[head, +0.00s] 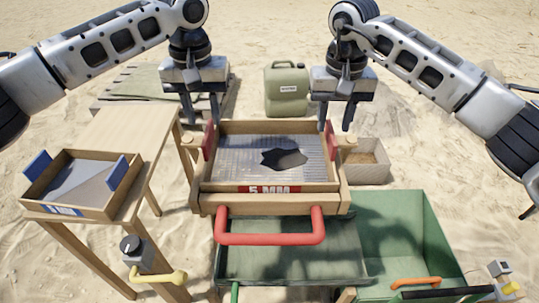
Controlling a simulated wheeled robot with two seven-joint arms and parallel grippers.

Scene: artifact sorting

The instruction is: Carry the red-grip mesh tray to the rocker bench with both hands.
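The red-grip mesh tray (225,173) has a wooden frame, a grey mesh floor with a dark irregular patch, and a red "5 MM" label in front. It sits level on the wooden frame of what looks like the rocker bench (276,205), which has a red bar handle (270,239) in front. The left red grip (209,142) and right red grip (331,141) stand at the tray's sides. My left gripper (203,118) is open, fingers down, just above the left grip. My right gripper (336,120) is open just above the right grip. Contact with the grips cannot be made out.
A blue-grip tray (112,203) rests on a wooden table (125,135) at left. A green bin (425,235) stands below right, a green chute (290,255) under the bench. A green canister (287,85), a small box (366,174) and a pallet (110,103) stand behind on sand.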

